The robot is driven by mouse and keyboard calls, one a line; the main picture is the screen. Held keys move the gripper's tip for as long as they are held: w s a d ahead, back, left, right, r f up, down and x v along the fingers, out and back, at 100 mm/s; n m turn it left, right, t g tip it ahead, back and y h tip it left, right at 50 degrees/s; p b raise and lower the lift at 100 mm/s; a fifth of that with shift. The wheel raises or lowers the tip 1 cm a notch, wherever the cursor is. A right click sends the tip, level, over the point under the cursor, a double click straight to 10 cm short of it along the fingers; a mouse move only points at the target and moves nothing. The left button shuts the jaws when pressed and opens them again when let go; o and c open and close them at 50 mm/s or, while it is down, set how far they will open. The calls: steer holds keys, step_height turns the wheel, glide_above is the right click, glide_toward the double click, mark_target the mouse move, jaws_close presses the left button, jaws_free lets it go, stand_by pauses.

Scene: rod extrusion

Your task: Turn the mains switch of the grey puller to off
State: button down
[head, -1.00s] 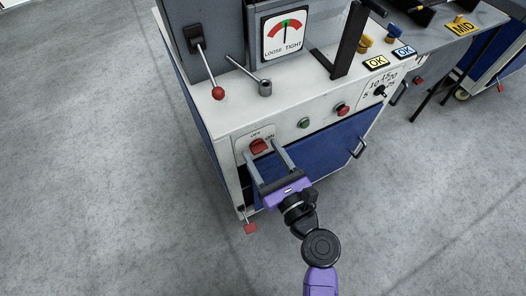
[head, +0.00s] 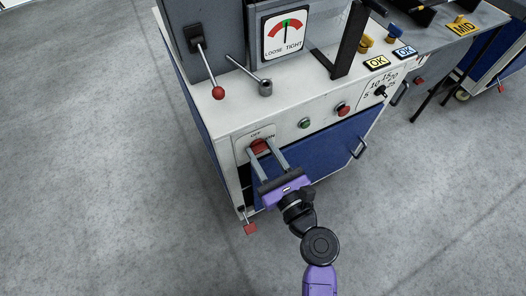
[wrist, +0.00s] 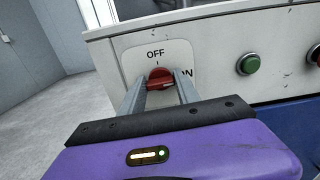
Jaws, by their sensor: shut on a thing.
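The red mains switch (head: 259,146) sits on a white plate (wrist: 133,60) on the white front panel of the grey puller (head: 228,118). The plate reads OFF above the switch and ON to its right, partly hidden by a finger. My gripper (head: 264,148) is shut on the red switch, one finger on each side of it. In the wrist view the switch (wrist: 159,77) shows between the fingertips. A short mark stands below OFF; I cannot tell clearly which way the switch points.
Right of the switch are a green button (head: 305,123) and a red button (head: 343,109). A red-knobbed lever (head: 218,93) stands above. A blue door (head: 330,150) with a handle (head: 359,148) is below. The floor to the left is clear.

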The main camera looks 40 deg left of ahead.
steer(key=n+b, duration=0.1)
steer(key=n, duration=0.1)
steer(key=n+b, duration=0.1)
steer(key=n, duration=0.1)
steer(key=shift+f+n, duration=0.2)
steer(key=shift+n, duration=0.1)
steer(key=shift+s+f+n+b, duration=0.1)
steer(key=shift+n+b, duration=1.85)
steer(key=shift+n, duration=1.25)
steer(key=shift+s+f+n+b, duration=0.1)
steer(key=shift+n+b, duration=1.85)
steer(key=shift+n, duration=1.25)
steer(key=shift+r, duration=0.1)
steer(key=c, duration=0.9)
jaws_free()
